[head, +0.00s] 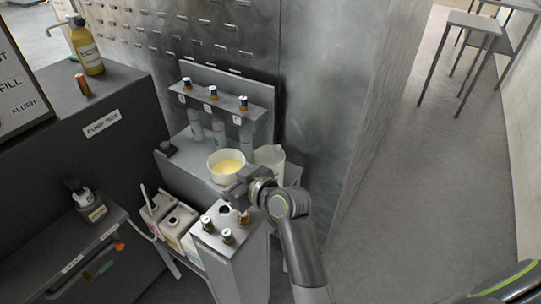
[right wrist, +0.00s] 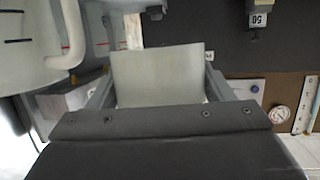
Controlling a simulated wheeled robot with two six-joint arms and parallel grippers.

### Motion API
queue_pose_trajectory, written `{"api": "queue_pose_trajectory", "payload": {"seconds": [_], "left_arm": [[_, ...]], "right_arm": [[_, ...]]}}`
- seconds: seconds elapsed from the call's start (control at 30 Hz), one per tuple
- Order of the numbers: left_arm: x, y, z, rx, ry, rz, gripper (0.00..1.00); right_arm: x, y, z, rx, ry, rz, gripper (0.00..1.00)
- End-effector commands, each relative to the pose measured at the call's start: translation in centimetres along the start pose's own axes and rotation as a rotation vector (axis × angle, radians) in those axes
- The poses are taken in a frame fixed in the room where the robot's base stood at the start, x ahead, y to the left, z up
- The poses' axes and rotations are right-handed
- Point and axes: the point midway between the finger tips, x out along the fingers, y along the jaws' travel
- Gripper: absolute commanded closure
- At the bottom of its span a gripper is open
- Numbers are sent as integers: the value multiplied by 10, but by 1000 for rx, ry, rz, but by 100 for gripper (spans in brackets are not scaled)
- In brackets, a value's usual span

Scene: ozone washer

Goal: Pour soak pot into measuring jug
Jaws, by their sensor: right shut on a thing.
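The soak pot (head: 227,172) is a white round pot with pale yellow liquid in it, in the middle of the head view, looking upright. My right gripper (head: 240,186) is at its near right side, shut on it. In the right wrist view a pale flat piece, seemingly the pot's grip (right wrist: 158,75), sits between the fingers of the gripper (right wrist: 158,98). The measuring jug (head: 270,156), clear and pale, stands just right of the pot. Its handle and red marks seem to show at the left of the wrist view (right wrist: 30,45). My left gripper is not in view.
A shelf (head: 225,99) with several capped bottles is behind the pot. A grey stand (head: 237,262) with small capped vials is in front. White canisters (head: 180,222) stand to its left. A metal wall (head: 335,130) rises at the right, with open floor beyond.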

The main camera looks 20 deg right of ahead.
Motion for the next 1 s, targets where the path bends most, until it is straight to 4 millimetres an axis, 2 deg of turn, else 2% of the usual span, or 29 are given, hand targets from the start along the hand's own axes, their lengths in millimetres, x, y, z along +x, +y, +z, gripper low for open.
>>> {"api": "queue_pose_trajectory", "payload": {"seconds": [0.3,1.0], "left_arm": [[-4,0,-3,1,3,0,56],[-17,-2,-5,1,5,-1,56]], "right_arm": [[-2,4,-4,59,5,-25,52],[-9,24,-22,389,31,-130,52]]}}
